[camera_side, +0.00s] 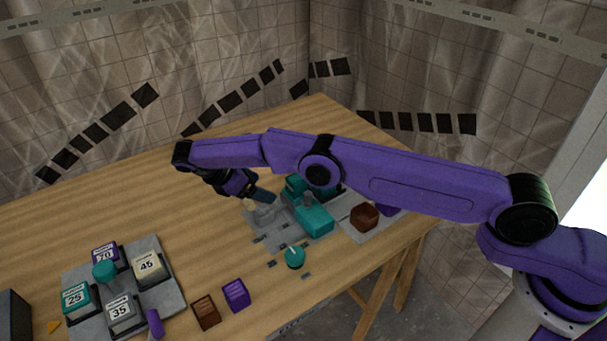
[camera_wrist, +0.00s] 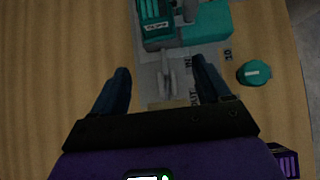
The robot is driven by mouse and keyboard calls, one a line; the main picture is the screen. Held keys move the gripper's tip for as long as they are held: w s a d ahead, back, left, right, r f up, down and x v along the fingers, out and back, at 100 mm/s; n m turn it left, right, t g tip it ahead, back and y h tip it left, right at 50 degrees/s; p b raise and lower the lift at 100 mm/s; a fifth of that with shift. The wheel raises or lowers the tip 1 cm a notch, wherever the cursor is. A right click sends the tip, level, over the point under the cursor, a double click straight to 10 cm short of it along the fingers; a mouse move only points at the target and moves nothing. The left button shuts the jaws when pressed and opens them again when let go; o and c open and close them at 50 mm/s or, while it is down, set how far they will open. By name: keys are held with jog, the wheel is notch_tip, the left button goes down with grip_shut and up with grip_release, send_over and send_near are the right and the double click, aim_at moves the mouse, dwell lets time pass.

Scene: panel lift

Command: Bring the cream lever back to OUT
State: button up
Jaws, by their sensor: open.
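A pale lever with a forked grey shape (camera_wrist: 168,82) shows in the wrist view on a grey plate (camera_wrist: 155,84), between the labels IN and OUT; its colour looks greyish in this light. The IN label is nearer the teal unit and the OUT label nearer my palm. My gripper (camera_wrist: 161,68) is open, with one dark finger on each side of the lever and visible gaps to both. In the side view my gripper (camera_side: 266,197) is low over the plate, left of the teal block (camera_side: 315,222). I cannot make out the lever clearly there.
A teal knob (camera_wrist: 254,73) lies right of the plate. A teal labelled unit (camera_wrist: 154,22) stands beyond the lever. Brown (camera_side: 206,312) and purple (camera_side: 235,294) blocks and a grey base with numbered blocks (camera_side: 172,300) are at the left front. The wooden table's far left is clear.

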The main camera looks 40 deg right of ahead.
jog(key=s+d+r, duration=0.6)
jog(key=s+r, duration=0.3)
jog(key=s, duration=0.3)
jog(key=shift+s+r, duration=0.35)
jog(key=shift+r, duration=0.05)
dwell(0.4)
dwell(0.4)
jog(key=s+d+r+m+y, duration=0.1)
jog(key=s+d+y, duration=0.2)
jog(key=s, duration=0.6)
jog(key=s+d+r+m+y, duration=0.2)
jog(key=s+d+y, duration=0.1)
jog(key=s+d, duration=0.4)
jog(key=s+d+r+m+y, duration=0.1)
jog(key=s+d, duration=0.4)
jog(key=s, duration=0.6)
jog(key=shift+d+r+m+y, duration=0.3)
jog(key=shift+m+y, duration=0.4)
jog(key=shift+y, duration=0.3)
